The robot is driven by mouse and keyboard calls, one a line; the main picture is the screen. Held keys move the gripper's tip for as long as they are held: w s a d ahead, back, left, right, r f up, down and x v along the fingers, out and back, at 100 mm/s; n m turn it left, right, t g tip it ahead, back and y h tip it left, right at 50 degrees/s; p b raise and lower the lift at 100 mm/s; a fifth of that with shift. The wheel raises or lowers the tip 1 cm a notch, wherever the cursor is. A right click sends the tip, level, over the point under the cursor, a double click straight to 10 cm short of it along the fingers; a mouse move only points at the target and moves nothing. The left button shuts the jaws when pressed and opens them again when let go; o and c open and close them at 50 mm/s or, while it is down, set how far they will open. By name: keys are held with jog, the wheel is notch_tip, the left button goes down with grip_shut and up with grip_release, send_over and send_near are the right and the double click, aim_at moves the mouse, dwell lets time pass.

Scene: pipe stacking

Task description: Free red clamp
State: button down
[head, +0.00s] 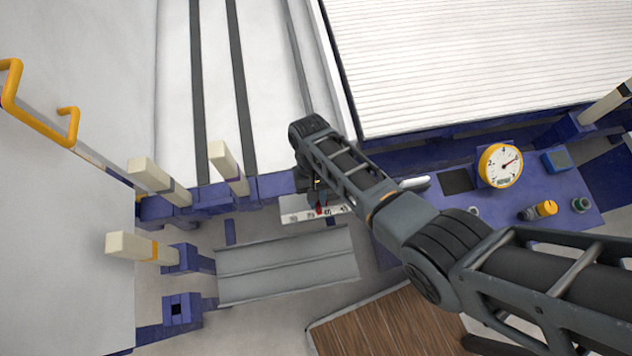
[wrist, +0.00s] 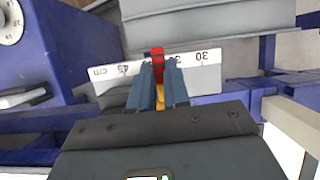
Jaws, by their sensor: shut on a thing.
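The red clamp (wrist: 158,56) sits on a white ruler bar (wrist: 194,59) marked in cm, between the 45 and 30 marks in the wrist view. A small yellow part (wrist: 160,98) shows below the red piece. My gripper (wrist: 158,80) is shut on the clamp, with one blue-grey finger on each side. In the head view the red clamp (head: 319,210) is a small spot below my arm's end, on the white ruler bar (head: 296,214). My gripper (head: 316,190) is mostly hidden there by my arm.
A blue panel with a yellow-rimmed gauge (head: 499,166) and a yellow knob (head: 546,208) lies to the right. Cream posts (head: 160,181) stand on blue supports at the left. A grey metal tray (head: 285,268) lies in front of the ruler. A wooden surface (head: 390,322) is at the bottom.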

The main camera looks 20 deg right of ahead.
dwell(0.3)
jog(key=c, duration=1.1)
grip_release()
jog(key=shift+p+v, duration=0.35)
jog(key=shift+v, duration=3.5)
jog(key=shift+s, duration=0.1)
